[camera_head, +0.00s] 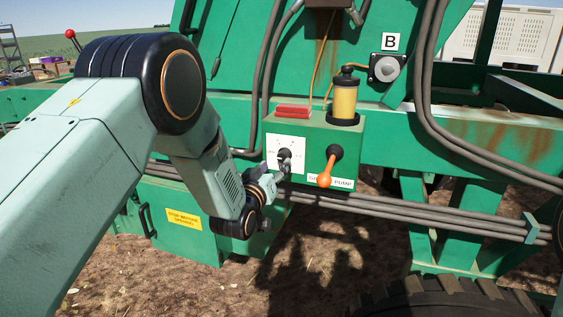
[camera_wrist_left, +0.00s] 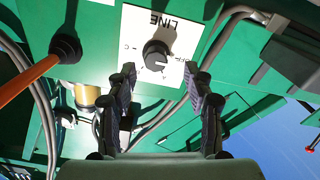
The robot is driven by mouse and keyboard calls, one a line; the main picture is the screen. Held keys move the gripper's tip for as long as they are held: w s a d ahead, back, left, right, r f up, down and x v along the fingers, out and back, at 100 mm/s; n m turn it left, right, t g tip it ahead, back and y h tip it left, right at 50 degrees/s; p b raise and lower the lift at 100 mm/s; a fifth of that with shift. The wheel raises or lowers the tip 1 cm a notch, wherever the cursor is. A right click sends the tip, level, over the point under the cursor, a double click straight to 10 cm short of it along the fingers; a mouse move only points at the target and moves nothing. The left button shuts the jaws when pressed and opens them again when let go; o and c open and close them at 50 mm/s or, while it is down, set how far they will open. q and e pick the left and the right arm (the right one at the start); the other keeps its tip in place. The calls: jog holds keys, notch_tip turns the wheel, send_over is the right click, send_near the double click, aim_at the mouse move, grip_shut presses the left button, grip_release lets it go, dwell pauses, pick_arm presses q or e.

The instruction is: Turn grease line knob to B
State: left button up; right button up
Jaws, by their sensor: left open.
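The grease line knob (camera_wrist_left: 158,52) is a round black knob on a white dial plate (camera_wrist_left: 135,22) marked LINE, upside down in the left wrist view. In the head view the dial plate (camera_head: 276,144) is on the green pump box, with the knob (camera_head: 284,153) partly behind my fingers. My left gripper (camera_wrist_left: 160,74) is open, its fingers apart just in front of the knob, one toward each side. My right gripper is not in view.
An orange-tipped lever (camera_head: 325,179) hangs right of the dial on the pump box (camera_head: 312,130). A yellow grease reservoir (camera_head: 345,100) and red blocks (camera_head: 293,110) sit on top. Grey pipes (camera_head: 380,205) run below. A sign B (camera_head: 390,42) is above a round fitting.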

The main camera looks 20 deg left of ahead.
aim_at(281, 159)
pick_arm(q)
jog(key=shift+w+d+r, duration=0.1)
jog(key=shift+w+d, duration=0.1)
jog(key=shift+w, duration=0.4)
jog(key=shift+w+d+r, duration=0.15)
jog(key=shift+w+r, duration=0.2)
jog(key=shift+r, duration=0.1)
jog(key=shift+w, duration=0.15)
jog(key=shift+w+a+f, duration=0.2)
jog(key=shift+w+f, duration=0.1)
jog(key=shift+w, duration=0.4)
jog(key=shift+w+d+f, duration=0.15)
jog(key=shift+w, duration=0.15)
jog(key=shift+s, duration=0.2)
jog(key=shift+s+r, duration=0.4)
jog(key=shift+r, duration=0.05)
jog(key=shift+c, duration=2.1)
jog(key=shift+w+f, duration=0.3)
jog(key=shift+w, duration=0.05)
jog(key=shift+c, duration=1.4)
grip_shut()
